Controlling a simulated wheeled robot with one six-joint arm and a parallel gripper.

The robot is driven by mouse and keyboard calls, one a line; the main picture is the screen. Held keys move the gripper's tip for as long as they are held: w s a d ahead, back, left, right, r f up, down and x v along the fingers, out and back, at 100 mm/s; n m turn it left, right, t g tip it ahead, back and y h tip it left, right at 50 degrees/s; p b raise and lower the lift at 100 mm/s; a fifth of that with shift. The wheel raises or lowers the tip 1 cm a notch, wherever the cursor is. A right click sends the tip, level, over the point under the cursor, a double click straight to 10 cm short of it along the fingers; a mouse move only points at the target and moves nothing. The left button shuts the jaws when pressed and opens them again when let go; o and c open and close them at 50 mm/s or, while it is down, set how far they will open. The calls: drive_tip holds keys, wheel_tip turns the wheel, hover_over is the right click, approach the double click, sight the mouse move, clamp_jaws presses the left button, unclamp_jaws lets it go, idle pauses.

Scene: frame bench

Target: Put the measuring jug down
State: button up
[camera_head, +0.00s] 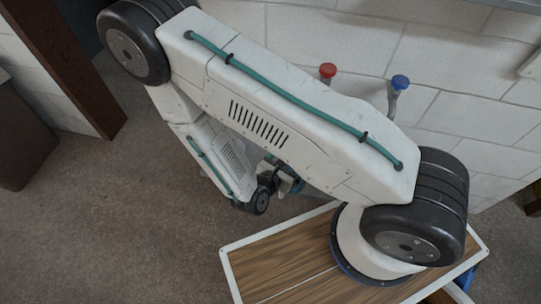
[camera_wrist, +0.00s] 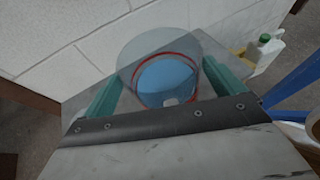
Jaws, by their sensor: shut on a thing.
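The measuring jug (camera_wrist: 160,48) is a clear vessel with a red ring and blue inside, seen from above in the wrist view. My gripper (camera_wrist: 163,72) has its two teal fingers on either side of the jug and is shut on it. A grey flat surface (camera_wrist: 78,98) shows beneath and behind the jug. I cannot tell whether the jug's base touches it. In the head view my arm covers most of the gripper area, and the jug is not clearly visible there.
A white bottle with a green cap (camera_wrist: 262,51) stands to the right of the jug. A blue bar (camera_wrist: 293,86) is further right. A pale block wall (camera_head: 460,122) runs behind, with a red knob (camera_head: 327,71) and a blue knob (camera_head: 400,82) in front.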

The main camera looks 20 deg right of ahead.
drive_tip(key=w+a+f, duration=0.1)
drive_tip(key=w+f, duration=0.1)
drive_tip(key=w, duration=0.5)
drive_tip(key=w+a+f, duration=0.1)
drive_tip(key=w+f, duration=0.2)
drive_tip(key=w, duration=0.5)
drive_tip(key=shift+w, duration=0.3)
drive_tip(key=shift+a, duration=0.1)
